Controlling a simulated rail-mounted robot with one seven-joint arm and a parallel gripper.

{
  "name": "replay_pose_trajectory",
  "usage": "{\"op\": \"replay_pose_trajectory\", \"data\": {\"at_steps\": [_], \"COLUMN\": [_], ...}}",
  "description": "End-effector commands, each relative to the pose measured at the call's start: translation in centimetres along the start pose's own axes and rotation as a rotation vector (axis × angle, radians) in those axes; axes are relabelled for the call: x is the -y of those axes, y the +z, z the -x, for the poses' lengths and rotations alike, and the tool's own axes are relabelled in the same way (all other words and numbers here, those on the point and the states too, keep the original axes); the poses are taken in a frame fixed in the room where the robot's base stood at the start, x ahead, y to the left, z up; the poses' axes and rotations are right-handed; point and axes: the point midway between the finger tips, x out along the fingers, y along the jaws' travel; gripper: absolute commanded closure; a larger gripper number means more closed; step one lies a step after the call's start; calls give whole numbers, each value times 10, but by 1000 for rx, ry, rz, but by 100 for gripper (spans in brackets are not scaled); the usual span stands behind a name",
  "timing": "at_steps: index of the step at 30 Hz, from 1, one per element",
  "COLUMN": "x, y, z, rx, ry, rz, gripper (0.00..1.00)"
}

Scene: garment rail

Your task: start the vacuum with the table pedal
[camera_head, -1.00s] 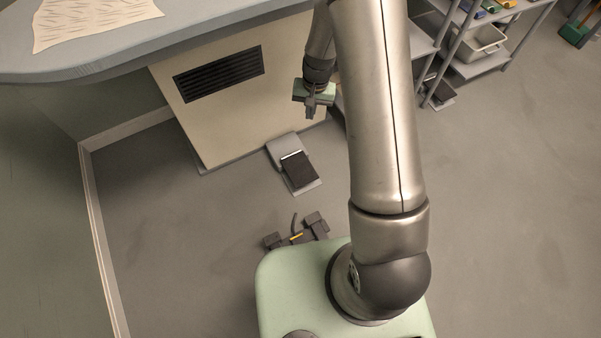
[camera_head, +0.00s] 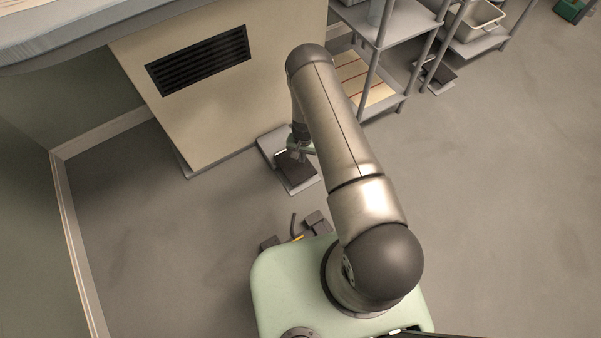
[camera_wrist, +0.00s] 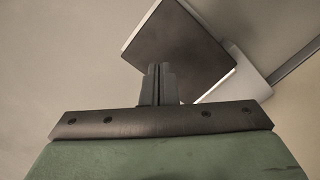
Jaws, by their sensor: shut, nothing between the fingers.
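The pedal (camera_head: 297,172) is a dark tread plate on a light grey base, on the floor in front of the cream table cabinet. In the wrist view the dark tread (camera_wrist: 178,45) lies just beyond my fingertips. My gripper (camera_head: 296,156) points down over the pedal's back part, partly hidden by my arm. Its fingers (camera_wrist: 158,72) are shut and empty. They overlap the tread's near edge in the wrist view; I cannot tell whether they touch it.
The cabinet (camera_head: 205,95) with a black vent (camera_head: 199,60) stands behind the pedal, under the grey tabletop (camera_head: 60,45). Grey shelving (camera_head: 390,40) stands to the right. Another dark pedal-like item (camera_head: 438,76) lies on the floor by it. Open floor spreads right and left.

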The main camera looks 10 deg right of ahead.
Motion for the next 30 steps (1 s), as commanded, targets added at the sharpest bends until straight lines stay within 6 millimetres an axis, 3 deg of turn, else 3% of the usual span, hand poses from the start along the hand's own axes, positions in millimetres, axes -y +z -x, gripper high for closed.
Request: {"op": "replay_pose_trajectory", "data": {"at_steps": [10, 24, 30], "x": [0, 0, 0], "y": [0, 1, 0], "z": [-9, -64, -70], "rx": [1, 1, 0], "ry": [0, 0, 0], "rz": [1, 0, 0], "gripper": [100, 100, 100]}}
